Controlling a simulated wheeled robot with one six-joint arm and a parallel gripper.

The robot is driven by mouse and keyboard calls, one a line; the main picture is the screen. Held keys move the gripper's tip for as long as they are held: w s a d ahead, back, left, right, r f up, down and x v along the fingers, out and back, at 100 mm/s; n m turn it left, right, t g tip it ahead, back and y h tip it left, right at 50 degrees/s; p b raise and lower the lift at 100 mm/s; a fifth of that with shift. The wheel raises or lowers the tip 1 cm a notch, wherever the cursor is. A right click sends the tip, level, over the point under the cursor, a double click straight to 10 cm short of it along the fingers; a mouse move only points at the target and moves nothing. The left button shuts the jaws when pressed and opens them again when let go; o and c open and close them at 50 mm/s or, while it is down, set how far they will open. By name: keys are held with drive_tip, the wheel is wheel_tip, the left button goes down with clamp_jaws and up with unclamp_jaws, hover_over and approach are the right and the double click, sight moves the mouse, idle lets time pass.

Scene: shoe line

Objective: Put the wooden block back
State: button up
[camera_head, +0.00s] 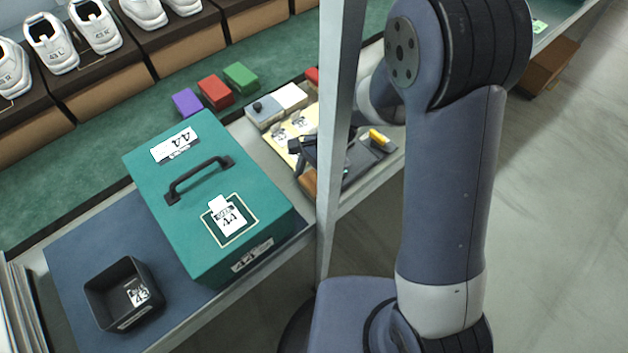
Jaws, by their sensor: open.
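A brown wooden block (309,182) shows in part at the front edge of the bench, left of the grey post. My gripper (299,158) is open just above and behind it, low over the bench. The post hides part of my gripper and wrist. I cannot tell whether the fingers touch the block. A cream board (284,138) with printed grey shapes lies behind my gripper.
A large teal box (150,185) with a black handle stands left, beside a black bin (95,290) marked 43. Purple, red and green blocks (214,90) lie behind. A grey post (340,100) rises near my arm. A dark tray (368,160) holds a yellow item.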

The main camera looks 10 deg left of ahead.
sight(310, 185)
drive_tip(key=v, duration=1.2)
drive_tip(key=shift+p, duration=0.35)
drive_tip(key=b+x, duration=0.1)
drive_tip(key=x, duration=1.1)
drive_tip(key=shift+f, duration=0.2)
wheel_tip(310, 185, up, 3)
drive_tip(key=shift+f, duration=0.1)
drive_tip(key=shift+r+p, duration=0.3)
drive_tip(key=shift+r, duration=0.45)
